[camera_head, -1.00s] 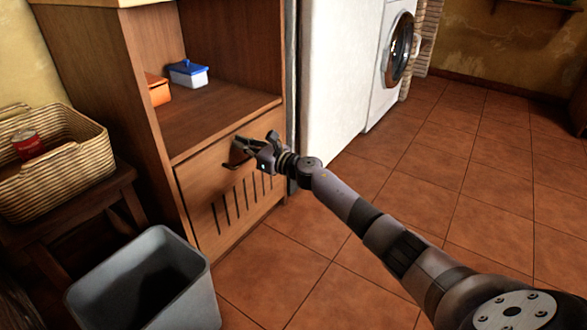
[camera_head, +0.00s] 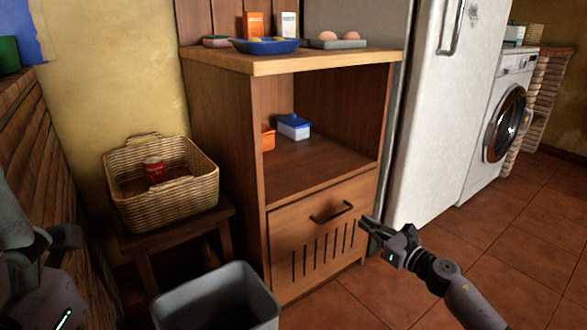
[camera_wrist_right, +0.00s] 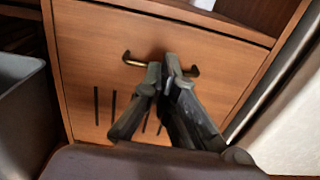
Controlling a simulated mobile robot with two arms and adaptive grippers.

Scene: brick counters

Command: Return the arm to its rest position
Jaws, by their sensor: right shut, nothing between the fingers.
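My right gripper (camera_head: 366,224) is in front of the wooden cabinet's lower right side, apart from the drawer handle (camera_head: 332,212). Its fingers are together and empty. In the right wrist view the shut fingers (camera_wrist_right: 168,68) overlap the dark handle (camera_wrist_right: 134,60) in the picture. The drawer (camera_head: 318,240) with slots in its front is closed. Part of my left arm shows at the left edge of the head view; whether its gripper is open or shut cannot be made out.
A grey bin (camera_head: 217,298) stands at front. A blue-lidded box (camera_head: 294,126) is on the shelf. A blue plate (camera_head: 266,46) is on top. Floor (camera_head: 500,260) on the right is clear.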

